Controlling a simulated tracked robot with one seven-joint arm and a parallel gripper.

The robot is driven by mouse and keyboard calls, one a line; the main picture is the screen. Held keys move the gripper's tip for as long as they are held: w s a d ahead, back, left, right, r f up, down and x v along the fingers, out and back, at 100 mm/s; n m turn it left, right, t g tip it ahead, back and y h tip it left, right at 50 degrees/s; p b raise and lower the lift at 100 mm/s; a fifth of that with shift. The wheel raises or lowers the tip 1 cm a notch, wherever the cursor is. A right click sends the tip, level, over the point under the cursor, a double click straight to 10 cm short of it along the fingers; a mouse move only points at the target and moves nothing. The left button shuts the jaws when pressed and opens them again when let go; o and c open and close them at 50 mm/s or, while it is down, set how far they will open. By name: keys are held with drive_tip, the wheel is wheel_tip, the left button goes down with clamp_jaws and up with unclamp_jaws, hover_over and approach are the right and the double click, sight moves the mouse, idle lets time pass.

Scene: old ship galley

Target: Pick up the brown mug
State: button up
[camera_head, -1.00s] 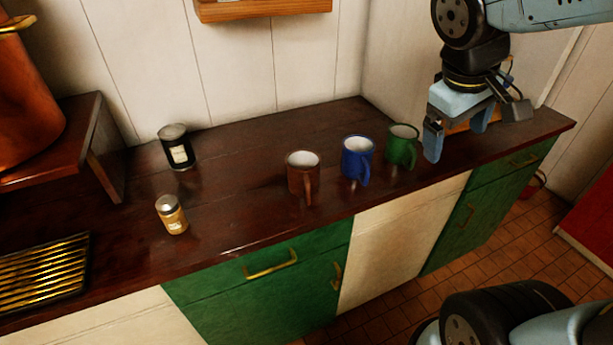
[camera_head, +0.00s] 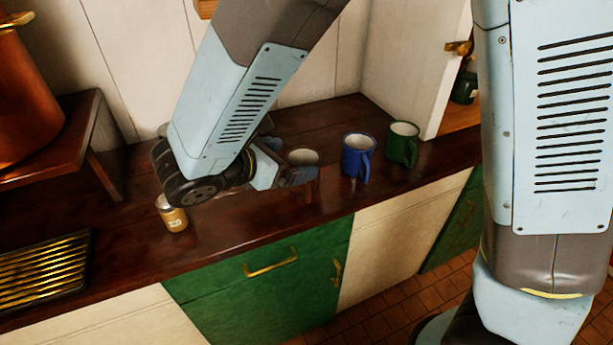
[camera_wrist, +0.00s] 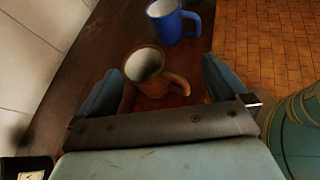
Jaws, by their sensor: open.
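The brown mug (camera_wrist: 147,72) stands upright on the dark wooden counter. In the wrist view it sits between the two open fingers of my gripper (camera_wrist: 160,88), its handle pointing right. I see no finger clearly touching it. In the head view my gripper (camera_head: 285,178) is at the mug's left, and my arm hides most of the mug; its rim (camera_head: 303,157) and a piece of its handle side show.
A blue mug (camera_head: 358,156) and a green mug (camera_head: 402,145) stand to the right of the brown mug. A small jar with a tan label (camera_head: 172,213) stands to the left. A black jar is mostly hidden behind my arm. The counter's front edge is close.

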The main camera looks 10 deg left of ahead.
drive_tip(key=s+a+f+n+t+y, duration=0.1)
drive_tip(key=s+a+f+n, duration=0.1)
drive_tip(key=a, duration=0.2)
approach(312, 155)
drive_tip(key=shift+x, duration=3.2)
drive_tip(key=shift+a+f, duration=0.1)
drive_tip(key=c, duration=0.9)
drive_tip(key=shift+c, duration=0.2)
